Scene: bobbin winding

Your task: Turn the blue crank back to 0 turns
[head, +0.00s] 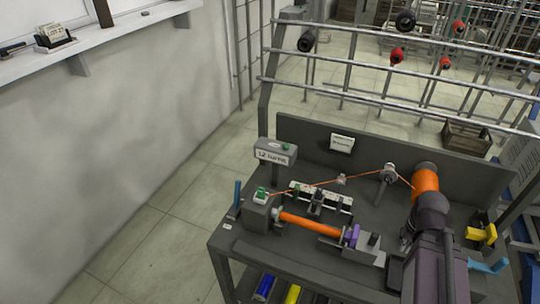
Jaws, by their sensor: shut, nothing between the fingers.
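The blue crank (237,194) is at the left end of the bench, beside the grey winder box (257,215); its handle points up. The counter (274,152) behind it shows what looks like "12 turns". An orange bobbin (310,223) lies between the winder box and a support with a purple part (350,236). Orange thread runs from a large orange spool (425,179) through a guide (388,172) toward a green-topped piece (261,194). My dark arm is at the right, well apart from the crank. I cannot make out my gripper's fingers.
The dark bench (227,241) has a raised back panel with a small white card (342,143). A black-and-white rack (320,199) stands mid-bench. A yellow piece (481,234) is at the right. Open floor lies left of the crank. Rails run behind the bench.

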